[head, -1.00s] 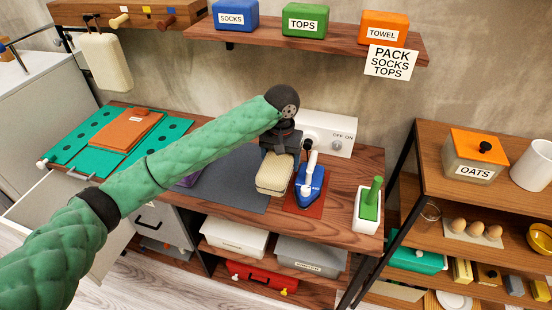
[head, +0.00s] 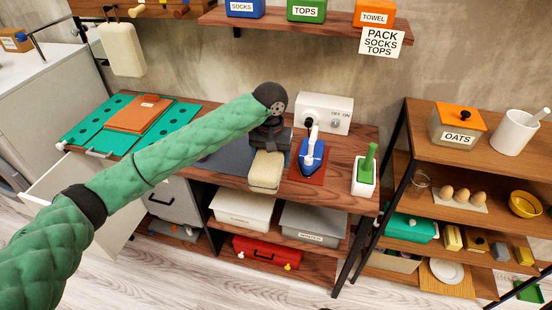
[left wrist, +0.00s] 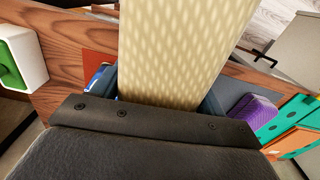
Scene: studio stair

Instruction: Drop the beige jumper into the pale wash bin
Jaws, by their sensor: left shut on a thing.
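The beige jumper (head: 265,173) is a folded, knitted block. My left gripper (head: 268,148) is shut on its upper end and holds it near the worktop's front edge. The jumper also fills the middle of the left wrist view (left wrist: 172,45), between the two fingers. A pale bin (head: 242,213) stands on the shelf under the worktop, below the jumper and a little left of it. A grey bin (head: 310,224) with a label too small to read is to its right. My right gripper is not in view.
A blue iron (head: 312,157) stands on a red mat just right of the jumper. A white holder with a green handle (head: 366,172) is further right. A red case (head: 267,253) lies on the bottom shelf. An open drawer (head: 75,190) juts out at left.

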